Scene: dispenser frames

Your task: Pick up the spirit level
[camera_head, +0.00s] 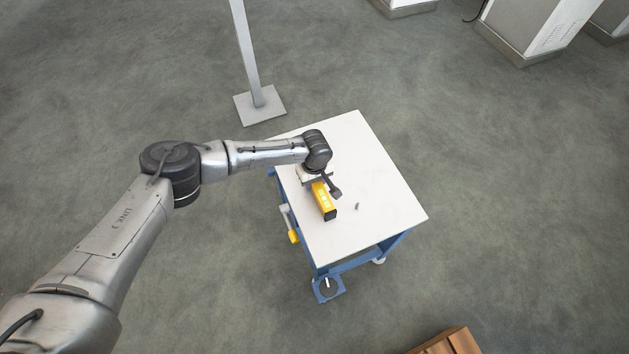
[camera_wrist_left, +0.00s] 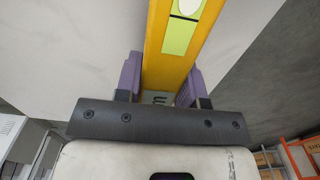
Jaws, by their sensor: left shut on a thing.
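The yellow spirit level (camera_head: 323,200) is at the left part of the white table top, in the head view, with a dark end cap toward the front. Whether it rests on the table or is held just above it I cannot tell. My left gripper (camera_head: 316,180) is over its far part, mostly hidden by my wrist. In the left wrist view the spirit level (camera_wrist_left: 183,40) runs between the two purple fingers of my left gripper (camera_wrist_left: 160,82), which are shut on it. A green vial window shows on it. My right gripper is in neither view.
The white-topped table (camera_head: 385,205) has a blue frame and is mostly bare, with a small dark object (camera_head: 357,206) near the level. A grey post (camera_head: 252,70) stands behind it. A wooden box (camera_head: 452,343) is at the bottom edge. Open floor surrounds the table.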

